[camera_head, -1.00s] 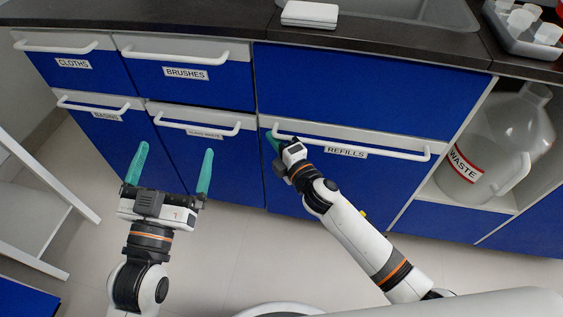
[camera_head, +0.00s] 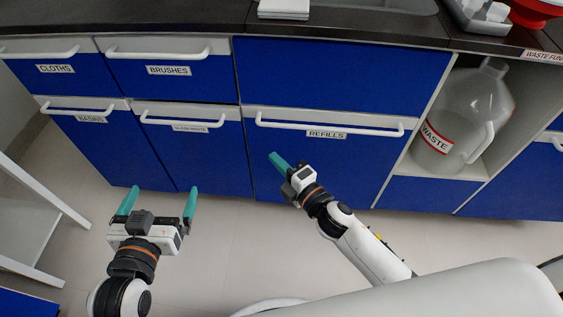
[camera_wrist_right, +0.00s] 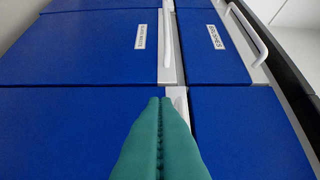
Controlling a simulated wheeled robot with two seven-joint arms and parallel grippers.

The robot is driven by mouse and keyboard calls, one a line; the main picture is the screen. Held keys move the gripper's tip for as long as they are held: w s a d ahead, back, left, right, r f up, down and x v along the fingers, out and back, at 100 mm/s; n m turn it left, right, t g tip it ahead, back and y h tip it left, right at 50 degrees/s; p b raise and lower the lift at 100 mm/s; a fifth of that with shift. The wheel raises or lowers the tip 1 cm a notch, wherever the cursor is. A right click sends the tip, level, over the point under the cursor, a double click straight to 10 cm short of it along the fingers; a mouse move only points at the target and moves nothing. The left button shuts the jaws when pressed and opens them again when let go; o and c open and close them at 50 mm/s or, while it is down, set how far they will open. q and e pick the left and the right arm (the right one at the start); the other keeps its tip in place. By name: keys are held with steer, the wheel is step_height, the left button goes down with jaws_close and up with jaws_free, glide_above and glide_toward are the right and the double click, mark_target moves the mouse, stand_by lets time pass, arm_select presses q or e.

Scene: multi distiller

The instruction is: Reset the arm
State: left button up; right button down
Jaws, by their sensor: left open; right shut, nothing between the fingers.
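My left gripper (camera_head: 156,206) is at the lower left of the head view. Its two teal fingers are spread wide with nothing between them, in front of the lower left cabinet fronts. My right gripper (camera_head: 276,160) is in the middle of the head view, in front of the blue REFILLS front (camera_head: 330,165) and below its white handle (camera_head: 328,128). Its teal fingers are shut together and empty, clear of the handle. In the right wrist view the closed fingers (camera_wrist_right: 160,140) point toward the blue fronts.
Blue drawers labelled CLOTHS (camera_head: 55,82) and BRUSHES (camera_head: 165,82) are closed. A clear WASTE jug (camera_head: 465,115) stands in an open shelf at right. A dark worktop (camera_head: 190,18) runs along the back. A white frame (camera_head: 40,215) stands at far left. Floor between the arms is clear.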

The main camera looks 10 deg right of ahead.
arm_select(q)
steer(key=shift+s+f, duration=0.1)
steer(key=shift+f, duration=0.15)
arm_select(e)
steer(key=shift+s+d, duration=0.3)
steer(key=shift+s, duration=0.2)
steer(key=shift+r, duration=0.1)
